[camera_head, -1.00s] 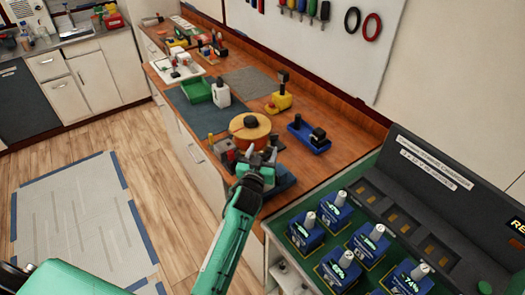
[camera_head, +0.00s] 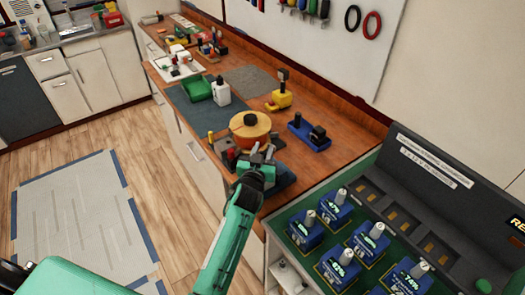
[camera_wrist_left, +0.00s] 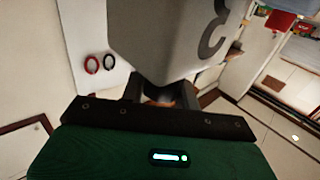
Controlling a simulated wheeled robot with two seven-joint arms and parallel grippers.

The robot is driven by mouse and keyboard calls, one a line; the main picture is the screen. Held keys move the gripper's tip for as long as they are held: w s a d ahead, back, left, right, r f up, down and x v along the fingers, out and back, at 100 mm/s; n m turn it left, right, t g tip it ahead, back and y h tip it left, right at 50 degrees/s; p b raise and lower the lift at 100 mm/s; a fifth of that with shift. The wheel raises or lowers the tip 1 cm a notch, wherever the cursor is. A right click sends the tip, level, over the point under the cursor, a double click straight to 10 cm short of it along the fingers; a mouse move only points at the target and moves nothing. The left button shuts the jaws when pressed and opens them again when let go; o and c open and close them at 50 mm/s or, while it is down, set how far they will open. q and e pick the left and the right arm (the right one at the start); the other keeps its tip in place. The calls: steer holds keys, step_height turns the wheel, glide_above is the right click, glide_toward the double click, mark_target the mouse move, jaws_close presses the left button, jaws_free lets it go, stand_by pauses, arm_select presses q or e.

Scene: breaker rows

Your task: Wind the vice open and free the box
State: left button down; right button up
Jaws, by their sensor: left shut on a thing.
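My left gripper (camera_head: 262,155) reaches in over the near end of the wooden bench and is shut on a small part that its fingers mostly hide, seemingly the vice handle. A dark blue base (camera_head: 284,178), probably the vice, shows just right of and below the gripper. I cannot make out the box or the vice jaws clearly. In the left wrist view, a large grey body marked 3 (camera_wrist_left: 165,35) blocks most of the fingers. My right gripper is out of view.
A blue fixture with a black top (camera_head: 310,135) stands right of the gripper. A rack of blue battery-like units (camera_head: 350,235) stands at the front right.

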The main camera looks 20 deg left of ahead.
arm_select(q)
steer(key=c, duration=0.9)
jaws_free()
steer(key=shift+c, duration=0.2)
